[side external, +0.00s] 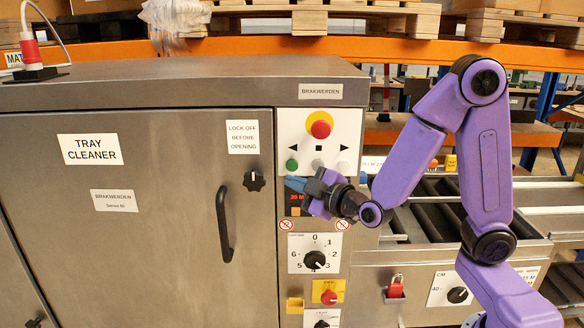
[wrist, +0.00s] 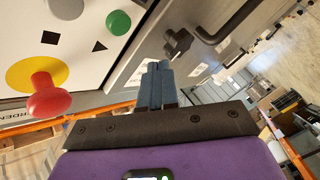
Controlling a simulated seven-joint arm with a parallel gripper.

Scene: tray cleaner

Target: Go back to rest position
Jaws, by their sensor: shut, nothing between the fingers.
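My gripper (side external: 297,184) is in front of the tray cleaner's control panel, just below the green button (side external: 292,165). Its blue fingers point left, and in the wrist view my gripper (wrist: 157,72) shows both fingers pressed together with nothing between them. The red emergency button (side external: 320,129) on its yellow disc sits above my gripper; it also shows in the wrist view (wrist: 48,96). The green button also shows in the wrist view (wrist: 118,22). My gripper partly hides a red digital display (side external: 297,198). I cannot tell whether the fingers touch the panel.
The tray cleaner door (side external: 130,240) has a black handle (side external: 226,224) and a black knob (side external: 254,181) left of my gripper. A numbered dial (side external: 314,260) is below. A roller conveyor (side external: 420,215) lies at the right. An orange shelf beam (side external: 400,48) with pallets runs behind.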

